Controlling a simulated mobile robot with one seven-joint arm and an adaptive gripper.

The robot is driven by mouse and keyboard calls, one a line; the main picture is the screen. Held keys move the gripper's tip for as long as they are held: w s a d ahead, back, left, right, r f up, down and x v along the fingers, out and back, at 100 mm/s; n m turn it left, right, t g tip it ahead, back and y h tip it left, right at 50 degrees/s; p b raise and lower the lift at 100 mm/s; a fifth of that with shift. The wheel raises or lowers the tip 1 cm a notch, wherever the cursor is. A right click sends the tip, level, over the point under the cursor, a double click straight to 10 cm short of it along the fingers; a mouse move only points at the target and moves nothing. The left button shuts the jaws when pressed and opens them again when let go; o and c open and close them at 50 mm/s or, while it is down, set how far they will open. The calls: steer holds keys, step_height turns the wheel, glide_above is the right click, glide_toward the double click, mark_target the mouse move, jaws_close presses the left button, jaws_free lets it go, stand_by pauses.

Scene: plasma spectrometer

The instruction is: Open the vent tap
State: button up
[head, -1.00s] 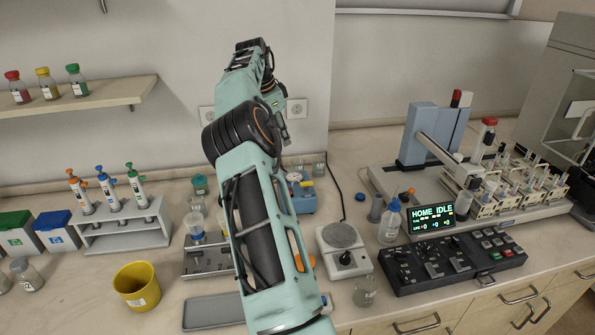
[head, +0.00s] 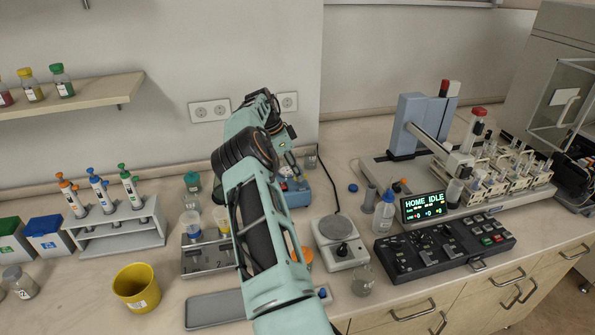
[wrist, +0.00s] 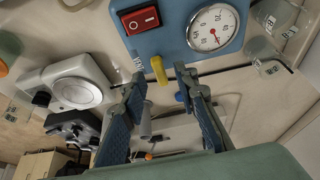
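The blue pump box (wrist: 176,40) with a round gauge (wrist: 213,28) and a red switch (wrist: 141,20) fills the top of the wrist view. A yellow tap lever (wrist: 158,68) sticks out from its edge. My gripper (wrist: 160,79) is open, with one fingertip on each side of the lever in that view and visible gaps to it. I cannot tell how far the tips are from the lever in depth. In the head view the blue box (head: 297,196) stands behind my arm, partly hidden, and my gripper (head: 290,158) is over it.
A hotplate (head: 340,240) stands in front of the box to the right. A glass bottle (head: 311,158) stands behind it. A control panel (head: 445,245) and a wash bottle (head: 384,212) are further right. A sample stand (head: 207,258) is at the left.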

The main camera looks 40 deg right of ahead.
steer(key=shift+s+d+f, duration=0.1)
steer(key=shift+d+f, duration=0.1)
steer(key=shift+f, duration=0.3)
jaws_close()
